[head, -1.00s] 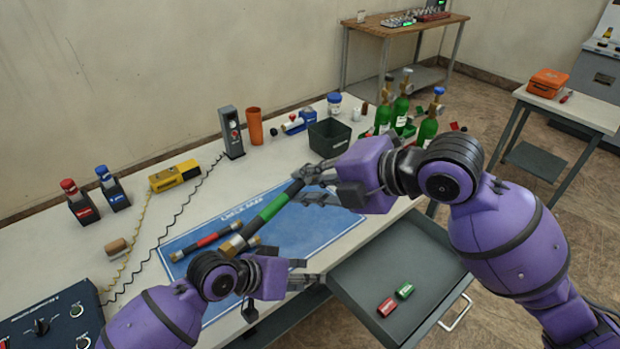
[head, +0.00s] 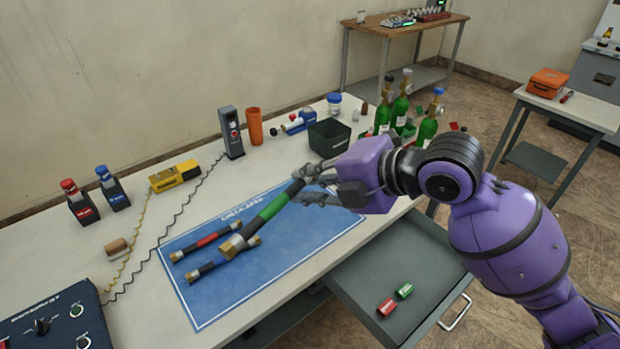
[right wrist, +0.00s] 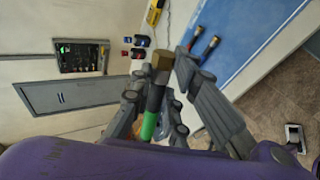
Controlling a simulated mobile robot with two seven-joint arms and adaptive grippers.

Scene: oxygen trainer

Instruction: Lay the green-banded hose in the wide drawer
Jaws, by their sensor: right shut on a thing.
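The green-banded hose (head: 268,212) is black with a green band and a brass end fitting. My right gripper (head: 310,191) is shut on its far end, and the hose slants down to the left over the blue mat. In the right wrist view the hose (right wrist: 150,124) runs between the fingers of my right gripper (right wrist: 164,110). Whether its brass end touches anything below is hard to tell. The grey drawer (head: 381,255) under the table's front edge is open, with a red and a green cylinder inside. My left gripper is not in view.
A red-banded hose (head: 208,240) and a blue-banded hose (head: 212,266) lie on the blue mat (head: 290,247). A dark bin (head: 329,139) and several green bottles (head: 427,128) stand near the right end. The drawer's rear floor is clear.

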